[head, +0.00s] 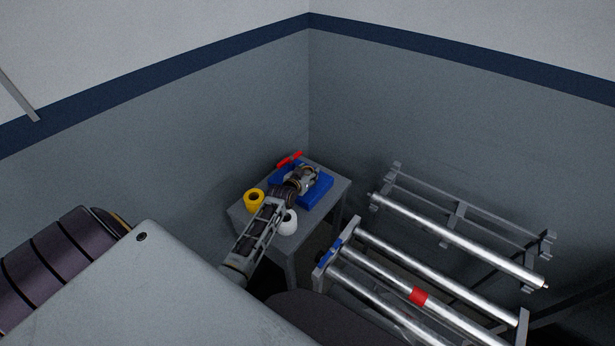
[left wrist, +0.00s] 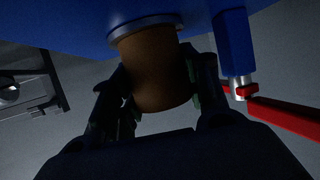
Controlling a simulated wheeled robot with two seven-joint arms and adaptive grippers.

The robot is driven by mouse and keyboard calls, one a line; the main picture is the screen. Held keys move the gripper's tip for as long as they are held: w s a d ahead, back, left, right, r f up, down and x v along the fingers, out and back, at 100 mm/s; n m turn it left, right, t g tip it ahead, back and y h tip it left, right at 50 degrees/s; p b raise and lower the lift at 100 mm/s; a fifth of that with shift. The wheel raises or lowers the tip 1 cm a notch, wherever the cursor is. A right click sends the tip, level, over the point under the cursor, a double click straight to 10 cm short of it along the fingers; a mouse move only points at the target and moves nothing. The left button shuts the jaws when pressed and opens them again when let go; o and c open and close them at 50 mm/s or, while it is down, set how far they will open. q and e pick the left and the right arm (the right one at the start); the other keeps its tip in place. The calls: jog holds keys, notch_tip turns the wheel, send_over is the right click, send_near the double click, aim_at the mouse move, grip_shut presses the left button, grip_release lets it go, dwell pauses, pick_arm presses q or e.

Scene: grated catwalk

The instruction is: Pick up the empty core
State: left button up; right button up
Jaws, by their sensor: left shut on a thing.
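The empty core (left wrist: 155,72) is a plain brown cylinder in the left wrist view. Its upper end meets a grey ring (left wrist: 143,24) on a blue body (left wrist: 90,18). My left gripper (left wrist: 158,92) is shut on the core, with one dark finger on each side. In the head view, my left gripper (head: 303,178) is at the blue device (head: 318,190) on a small grey table; the core cannot be made out clearly there. The core still appears to be at the ring; whether it is free of it cannot be told. My right gripper is not in view.
A yellow roll (head: 254,199) and a white roll (head: 288,223) stand on the grey table (head: 338,188). A red handle (left wrist: 285,116) projects beside the device. A rack with metal rollers (head: 455,240) stands to the right. Walls close off the corner behind the table.

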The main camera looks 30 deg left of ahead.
pick_arm(q)
jog(key=shift+r, duration=0.2)
jog(key=shift+r, duration=4.85)
jog(key=shift+s+f, duration=0.1)
